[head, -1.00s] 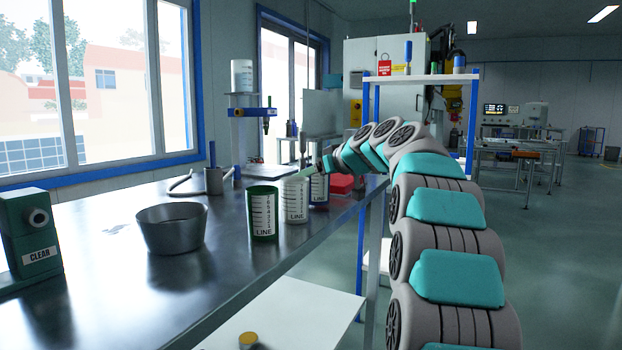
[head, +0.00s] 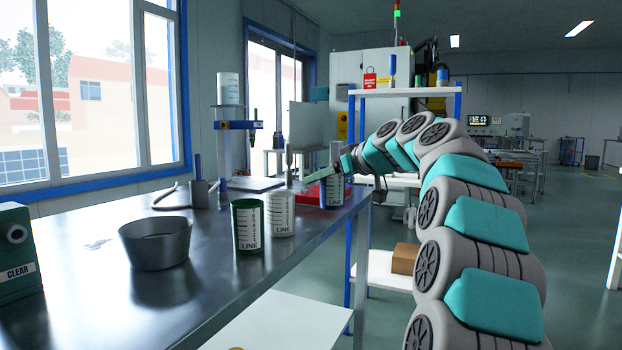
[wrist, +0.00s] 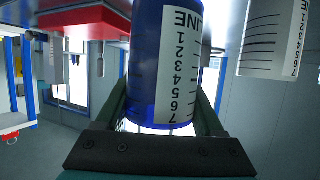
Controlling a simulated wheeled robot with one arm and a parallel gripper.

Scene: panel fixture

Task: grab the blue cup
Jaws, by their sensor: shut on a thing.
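The blue cup (head: 335,191) has a white scale label and is at the far right end of the metal bench in the head view. My gripper (head: 326,174) is shut on it there. In the wrist view the blue cup (wrist: 160,70) fills the middle, between the two dark green fingers of my gripper (wrist: 164,108), and its label appears upside down. I cannot tell clearly how far its base is above the bench. The white cup (head: 280,214) stands apart to its left, and also shows at upper right in the wrist view (wrist: 268,42).
A green cup (head: 247,226) stands left of the white cup. A metal bowl (head: 156,243) is farther left on the bench (head: 215,290). A red object (head: 307,196) lies behind the blue cup. A white shelf rack (head: 405,91) stands beyond the bench end.

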